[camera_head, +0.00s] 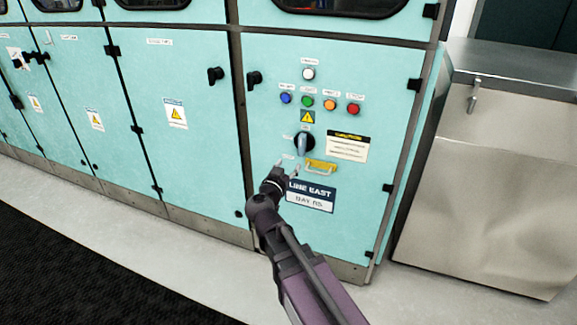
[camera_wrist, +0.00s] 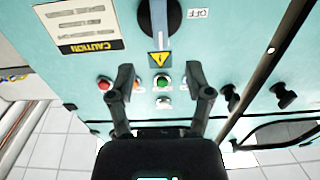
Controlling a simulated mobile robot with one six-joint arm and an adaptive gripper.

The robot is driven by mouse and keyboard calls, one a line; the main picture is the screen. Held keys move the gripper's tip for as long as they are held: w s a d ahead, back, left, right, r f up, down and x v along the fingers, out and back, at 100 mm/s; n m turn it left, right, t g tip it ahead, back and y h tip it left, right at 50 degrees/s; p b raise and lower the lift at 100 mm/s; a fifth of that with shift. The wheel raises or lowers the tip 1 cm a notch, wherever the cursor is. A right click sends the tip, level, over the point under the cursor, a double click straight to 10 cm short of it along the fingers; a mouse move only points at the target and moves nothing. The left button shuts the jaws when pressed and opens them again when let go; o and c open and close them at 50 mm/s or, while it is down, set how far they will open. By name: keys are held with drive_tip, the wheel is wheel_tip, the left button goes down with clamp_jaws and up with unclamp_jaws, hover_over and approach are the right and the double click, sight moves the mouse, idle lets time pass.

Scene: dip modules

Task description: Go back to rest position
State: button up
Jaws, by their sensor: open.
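My gripper (camera_head: 287,168) is in front of the right-hand turquoise cabinet (camera_head: 345,85), just below and left of a rotary switch (camera_head: 304,143). I cannot tell the exact gap to the panel.
A LINE EAST sign (camera_head: 311,196) sits low on the cabinet, partly behind my arm. More turquoise cabinets (camera_head: 80,75) run off to the left. A steel unit (camera_head: 490,190) stands at the right. Pale floor and a dark mat (camera_head: 80,275) lie in front.

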drive_tip(key=s+d+f+m+g+h, duration=0.1)
drive_tip(key=s+d+f+g, duration=0.1)
drive_tip(key=d+f+g, duration=0.45)
drive_tip(key=s+d+f+g+h, duration=0.1)
drive_tip(key=s+d+f+g, duration=0.15)
drive_tip(key=d, duration=0.65)
drive_tip(key=s+d+f+n+g+y, duration=0.3)
drive_tip(key=s+f+n+g+y, duration=0.2)
drive_tip(key=s+f+g+y, duration=0.6)
wheel_tip(320, 180, up, 38)
drive_tip(key=s+t+h+p, duration=0.2)
drive_tip(key=t+p, duration=0.1)
drive_tip(key=p, duration=3.3)
drive_tip(key=shift+h+p, duration=0.35)
drive_tip(key=shift+h, duration=0.05)
drive_tip(key=shift+d, duration=0.1)
